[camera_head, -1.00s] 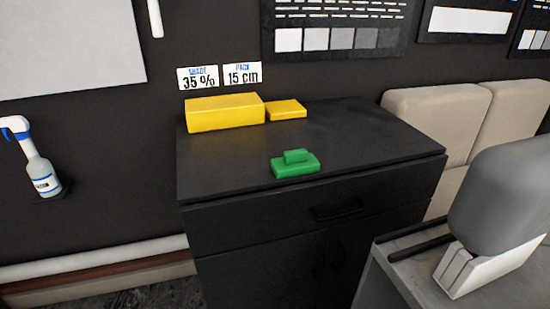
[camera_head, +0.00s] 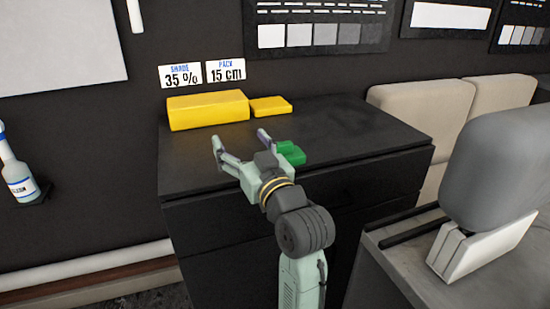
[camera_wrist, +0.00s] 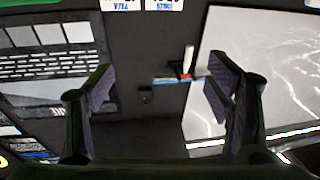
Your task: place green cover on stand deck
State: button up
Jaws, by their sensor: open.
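The green cover (camera_head: 291,152), a flat block with a smaller raised block on top, rests on the black cabinet top (camera_head: 350,125) near its front edge. My gripper (camera_head: 241,140) is open and empty. In the head view it appears in front of and to the left of the green cover, partly hiding it. I cannot tell which surface is the stand deck.
A large yellow block (camera_head: 207,109) and a smaller yellow block (camera_head: 270,106) sit at the back left of the cabinet top. A spray bottle (camera_head: 18,170) stands at far left. A grey seat-like object (camera_head: 495,175) stands at right. The cabinet top's right side is clear.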

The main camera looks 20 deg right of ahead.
aim_at(282, 147)
jog(key=s+d+f+m+g+h, duration=0.1)
jog(key=s+d+f+h, duration=0.15)
jog(key=d, duration=0.35)
jog(key=s+d+f+m+g+h, duration=0.1)
jog(key=s+d+f, duration=0.15)
jog(key=d, duration=0.25)
jog(key=w, duration=0.5)
jog(key=shift+w+f, duration=0.25)
jog(key=shift+f, duration=0.1)
jog(key=shift+w+a+p, duration=0.15)
jog(key=shift+w+p, duration=0.65)
jog(key=shift+w, duration=2.25)
jog(key=shift+c, duration=0.4)
jog(key=c, duration=1.3)
jog(key=shift+r, duration=0.1)
